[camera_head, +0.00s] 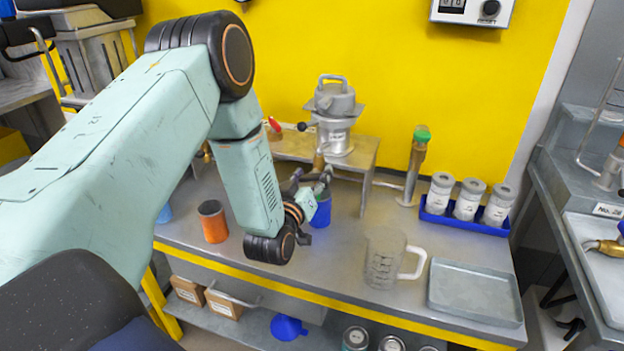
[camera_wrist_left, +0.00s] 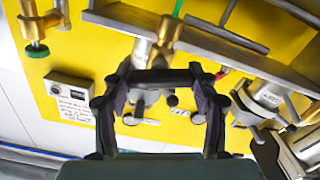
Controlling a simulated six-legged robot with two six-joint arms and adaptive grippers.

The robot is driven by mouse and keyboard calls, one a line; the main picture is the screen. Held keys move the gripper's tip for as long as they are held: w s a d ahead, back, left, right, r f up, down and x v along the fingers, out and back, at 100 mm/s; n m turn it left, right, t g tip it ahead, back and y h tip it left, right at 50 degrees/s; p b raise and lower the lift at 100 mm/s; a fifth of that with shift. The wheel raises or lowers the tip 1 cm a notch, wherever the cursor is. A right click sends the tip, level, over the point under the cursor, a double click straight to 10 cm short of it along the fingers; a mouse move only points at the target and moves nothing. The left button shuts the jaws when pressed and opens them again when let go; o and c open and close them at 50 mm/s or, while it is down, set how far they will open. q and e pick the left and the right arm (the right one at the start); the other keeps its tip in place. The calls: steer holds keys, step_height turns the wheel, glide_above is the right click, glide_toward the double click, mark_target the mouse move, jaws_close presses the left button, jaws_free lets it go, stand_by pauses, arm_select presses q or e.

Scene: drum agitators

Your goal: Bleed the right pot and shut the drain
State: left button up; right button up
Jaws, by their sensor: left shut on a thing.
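The right pot (camera_head: 335,128) is a grey metal vessel with a lid and top handle, on a raised shelf. Its brass drain valve (camera_head: 319,160) hangs below, and also shows in the wrist view (camera_wrist_left: 166,38) with a green tip above it. My left gripper (camera_head: 322,178) reaches in under the shelf at that drain. In the wrist view its fingers (camera_wrist_left: 160,76) are closed in at the drain valve; the part gripped is mostly hidden. A blue cup (camera_head: 321,211) stands below the drain, partly behind the gripper. My right gripper is not in view.
A clear jug (camera_head: 383,262) and a grey tray (camera_head: 474,291) stand on the bench to the right. A blue rack (camera_head: 462,223) holds several lidded jars. A green-topped brass post (camera_head: 417,160) rises beside the shelf. An orange cup (camera_head: 212,222) stands left of my wrist.

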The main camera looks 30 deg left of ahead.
arm_select(q)
steer(key=n+b, duration=0.1)
steer(key=n, duration=0.2)
steer(key=shift+a+f+n+b, duration=0.1)
steer(key=shift+f+n+b, duration=0.05)
steer(key=shift+n+b, duration=0.25)
steer(key=n+b, duration=0.2)
steer(key=n, duration=0.1)
steer(key=shift+f+n, duration=0.1)
steer(key=shift+n, duration=0.2)
steer(key=n+b, duration=0.3)
steer(key=n, duration=0.1)
steer(key=shift+a+n+b, duration=0.1)
steer(key=shift+n+b, duration=0.7)
steer(key=shift+n, duration=0.5)
steer(key=o, duration=1.2)
steer(key=shift+c, duration=0.2)
steer(key=shift+s, duration=0.1)
steer(key=v, duration=1.2)
